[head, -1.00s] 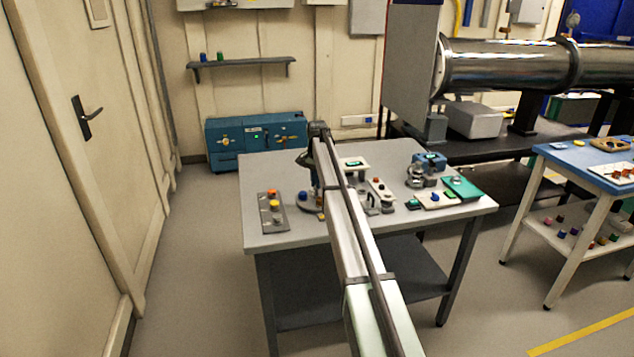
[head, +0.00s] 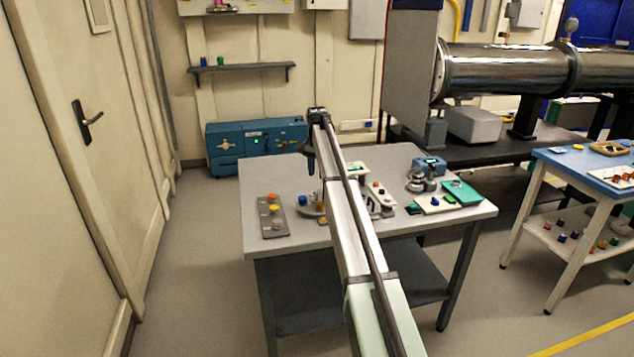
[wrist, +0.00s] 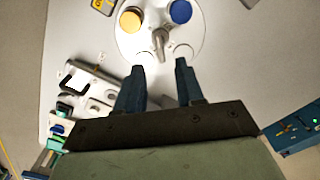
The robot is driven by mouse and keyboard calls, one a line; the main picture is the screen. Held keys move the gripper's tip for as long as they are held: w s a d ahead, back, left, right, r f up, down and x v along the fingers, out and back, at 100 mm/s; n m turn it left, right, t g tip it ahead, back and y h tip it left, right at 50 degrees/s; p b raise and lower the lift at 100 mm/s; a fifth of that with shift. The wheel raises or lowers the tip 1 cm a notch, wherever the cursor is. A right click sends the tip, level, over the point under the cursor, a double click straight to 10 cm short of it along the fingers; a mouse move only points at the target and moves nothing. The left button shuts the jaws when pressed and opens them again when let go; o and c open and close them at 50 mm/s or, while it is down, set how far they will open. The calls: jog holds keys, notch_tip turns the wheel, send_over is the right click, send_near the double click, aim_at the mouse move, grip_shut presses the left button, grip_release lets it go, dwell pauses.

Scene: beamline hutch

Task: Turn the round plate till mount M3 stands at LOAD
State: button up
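The round plate (wrist: 198,33) is pale and lies flat below my gripper in the wrist view. An orange-topped mount (wrist: 130,20) and a blue-topped mount (wrist: 180,12) stand on it, with a grey post (wrist: 160,42) near its middle. Two pale round spots on its near side look empty. In the head view the plate (head: 306,210) is partly hidden by my arm; the blue top (head: 304,200) shows. My gripper (wrist: 163,72) is above the plate's near edge, its two fingers apart with nothing between them. I cannot read a LOAD mark or mount numbers.
A grey strip with coloured knobs (head: 265,230) lies left of the plate. Right of it stand a white-and-grey device (head: 381,199), a blue instrument (head: 430,163) and a green tray (head: 470,195). The table (head: 270,165) is bare at its back left.

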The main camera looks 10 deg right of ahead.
notch_tip(320, 180, up, 7)
jog(key=shift+r, duration=0.15)
dwell(0.4)
